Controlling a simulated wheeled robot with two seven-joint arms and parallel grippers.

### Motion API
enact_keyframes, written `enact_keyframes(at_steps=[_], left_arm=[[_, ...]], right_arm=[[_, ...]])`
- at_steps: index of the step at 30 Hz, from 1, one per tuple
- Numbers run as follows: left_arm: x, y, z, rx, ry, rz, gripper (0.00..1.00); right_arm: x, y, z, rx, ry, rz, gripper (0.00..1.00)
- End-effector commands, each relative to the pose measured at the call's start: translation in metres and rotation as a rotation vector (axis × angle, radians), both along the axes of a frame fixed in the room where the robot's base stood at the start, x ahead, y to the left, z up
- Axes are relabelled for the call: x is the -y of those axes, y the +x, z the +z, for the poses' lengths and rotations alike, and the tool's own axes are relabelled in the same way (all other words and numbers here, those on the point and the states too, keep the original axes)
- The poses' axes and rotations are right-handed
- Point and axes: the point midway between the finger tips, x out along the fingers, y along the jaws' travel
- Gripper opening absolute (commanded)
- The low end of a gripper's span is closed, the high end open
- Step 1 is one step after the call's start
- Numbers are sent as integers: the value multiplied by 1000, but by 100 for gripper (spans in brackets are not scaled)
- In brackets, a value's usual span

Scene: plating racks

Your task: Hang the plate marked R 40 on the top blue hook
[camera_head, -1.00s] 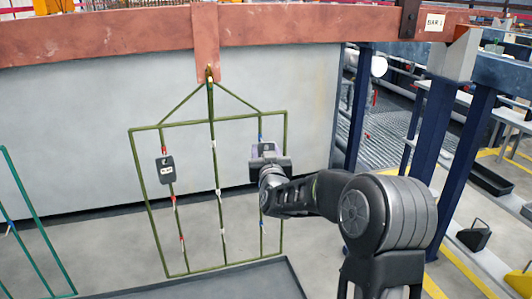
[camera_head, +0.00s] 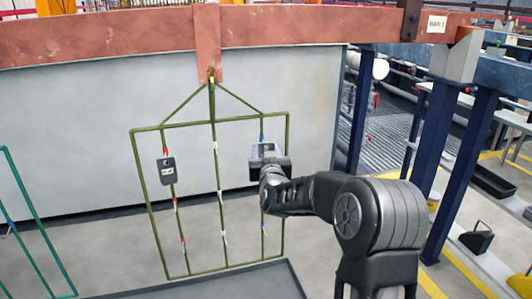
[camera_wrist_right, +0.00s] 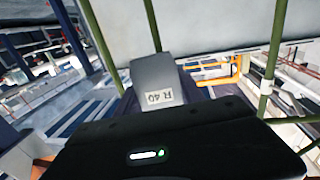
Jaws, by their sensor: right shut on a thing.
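The grey plate marked R 40 (camera_wrist_right: 157,82) is in front of my right gripper in the right wrist view, its label upside down. In the head view the plate (camera_head: 265,149) is at the upper part of the rack's right rod. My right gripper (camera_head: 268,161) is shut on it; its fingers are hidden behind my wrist. A blue hook (camera_head: 262,137) shows just above the plate on that rod. I cannot tell whether the plate's hole is on the hook. The green rack (camera_head: 215,190) hangs from a copper-coloured bar. My left gripper is not in view.
Another dark plate (camera_head: 166,171) hangs on the rack's left rod, by a red hook (camera_head: 165,151). Lower red, white and blue hooks are empty. A dark tray (camera_head: 230,282) lies below, and a teal rack (camera_head: 40,230) stands at the left.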

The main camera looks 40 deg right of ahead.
Motion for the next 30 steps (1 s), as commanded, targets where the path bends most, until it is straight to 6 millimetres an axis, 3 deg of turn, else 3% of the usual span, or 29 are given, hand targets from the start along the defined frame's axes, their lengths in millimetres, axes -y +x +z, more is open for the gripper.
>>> enact_keyframes(at_steps=[30], left_arm=[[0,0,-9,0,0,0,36]], right_arm=[[3,8,-8,2,-1,0,0]])
